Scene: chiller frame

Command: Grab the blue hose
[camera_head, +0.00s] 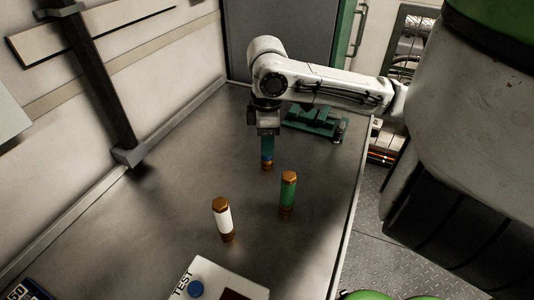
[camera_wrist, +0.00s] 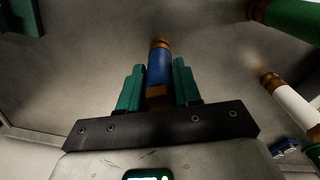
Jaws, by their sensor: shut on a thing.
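The blue hose (camera_wrist: 158,68) is a short blue cylinder with copper-coloured ends. It stands upright on the metal table and also shows in the head view (camera_head: 268,156), largely hidden by my gripper. My gripper (camera_wrist: 158,80) has green fingers on both sides of the blue hose and is shut on it. In the head view my gripper (camera_head: 267,145) points straight down from my white arm. The lower copper end shows below the fingers, close to the tabletop; I cannot tell whether it touches.
A green hose (camera_head: 288,192) and a white hose (camera_head: 223,218) stand upright nearer the front. A white TEST box (camera_head: 222,283) lies at the front edge. A green fixture (camera_head: 315,121) sits behind my gripper to the right.

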